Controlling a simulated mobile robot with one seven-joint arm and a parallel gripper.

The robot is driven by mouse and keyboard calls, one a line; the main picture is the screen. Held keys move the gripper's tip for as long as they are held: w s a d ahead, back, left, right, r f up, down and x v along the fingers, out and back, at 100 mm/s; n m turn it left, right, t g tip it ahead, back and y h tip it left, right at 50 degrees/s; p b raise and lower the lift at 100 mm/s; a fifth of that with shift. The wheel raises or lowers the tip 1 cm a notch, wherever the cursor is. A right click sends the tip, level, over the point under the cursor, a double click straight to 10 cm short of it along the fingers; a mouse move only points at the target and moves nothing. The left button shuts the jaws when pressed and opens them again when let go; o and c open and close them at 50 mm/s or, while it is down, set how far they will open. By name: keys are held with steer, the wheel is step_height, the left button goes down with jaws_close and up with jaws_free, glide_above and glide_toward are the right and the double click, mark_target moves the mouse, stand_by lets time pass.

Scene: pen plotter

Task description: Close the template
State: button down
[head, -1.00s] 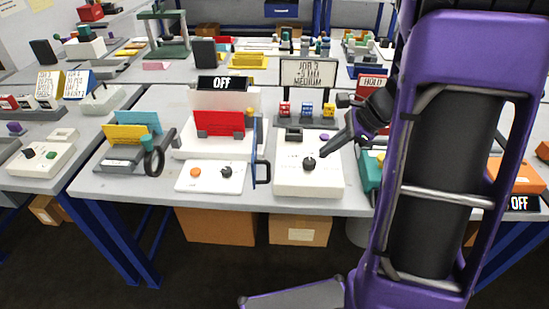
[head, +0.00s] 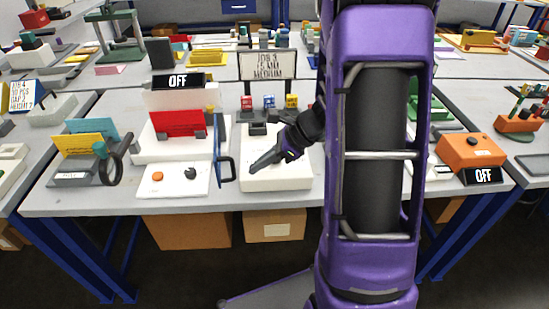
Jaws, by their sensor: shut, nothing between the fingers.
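What looks like the template, a thin blue-edged panel (head: 218,150) with a black handle (head: 229,170), stands upright, nearly edge-on, in the head view. It is at the right side of a white machine (head: 145,153) that holds a red plate (head: 180,124). My gripper (head: 253,170) is shut and empty. It points down and left over the white box to the right of the panel, a short way right of the handle and apart from it. My gripper covers part of the white box's top.
A control panel (head: 173,181) with an orange button and a black knob lies left of the panel. A white box (head: 270,182) is below my gripper. An OFF sign (head: 178,80) tops the white machine. A JOB 3 sign (head: 267,66) stands behind.

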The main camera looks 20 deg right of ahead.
steer(key=shift+w+a+r, duration=0.1)
steer(key=shift+w+a, duration=0.2)
steer(key=shift+a, duration=0.4)
steer(key=shift+w+a, duration=0.3)
steer(key=shift+a, duration=0.35)
steer(key=shift+a, duration=0.15)
